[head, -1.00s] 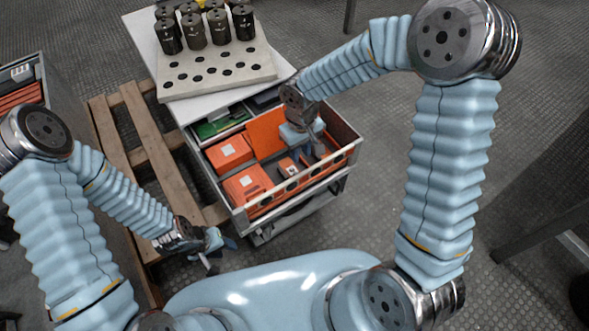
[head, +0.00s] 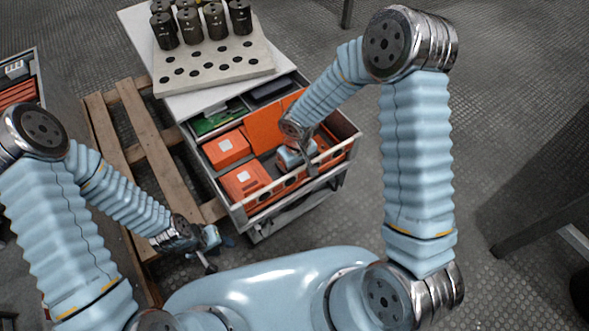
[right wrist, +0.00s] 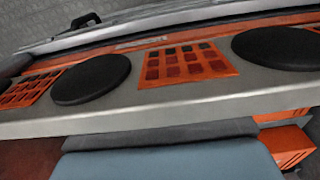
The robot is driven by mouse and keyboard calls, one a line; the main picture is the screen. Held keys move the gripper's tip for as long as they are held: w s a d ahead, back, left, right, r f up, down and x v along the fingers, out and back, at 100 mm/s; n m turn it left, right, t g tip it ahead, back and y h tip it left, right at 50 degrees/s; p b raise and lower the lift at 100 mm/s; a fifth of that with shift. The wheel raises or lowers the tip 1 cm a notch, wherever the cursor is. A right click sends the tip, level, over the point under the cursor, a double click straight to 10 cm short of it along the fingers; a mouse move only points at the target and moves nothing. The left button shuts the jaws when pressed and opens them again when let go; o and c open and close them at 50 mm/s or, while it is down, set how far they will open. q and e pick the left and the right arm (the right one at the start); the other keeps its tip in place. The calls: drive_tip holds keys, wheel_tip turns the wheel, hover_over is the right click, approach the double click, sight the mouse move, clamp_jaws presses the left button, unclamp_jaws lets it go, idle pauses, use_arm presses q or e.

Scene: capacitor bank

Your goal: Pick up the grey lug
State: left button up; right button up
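I cannot pick out the grey lug in either view. My right gripper (head: 308,165) reaches down into the open drawer (head: 243,217), close to its front wall, and its fingertips are mostly hidden. In the right wrist view, the blue-grey body of my gripper fills the bottom and hides what lies below it. My left gripper (head: 210,258) hangs above the floor beside the pallet, left of the drawer. Its fingers are too small to read.
Orange boxes (head: 228,149) and an orange panel (head: 264,131) lie in the drawer, with a green board (head: 214,121) behind. Several dark capacitors (head: 190,25) stand on a holed grey block (head: 215,72) on the white top. A wooden pallet (head: 150,140) lies left.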

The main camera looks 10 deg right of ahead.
clamp_jaws()
drive_tip(key=shift+r, duration=0.15)
use_arm(q)
drive_tip(key=shift+s+d+r+p, duration=0.1)
drive_tip(key=shift+d+r+p, duration=0.1)
drive_tip(key=shift+r+p, duration=0.4)
use_arm(e)
wheel_tip(320, 180, up, 10)
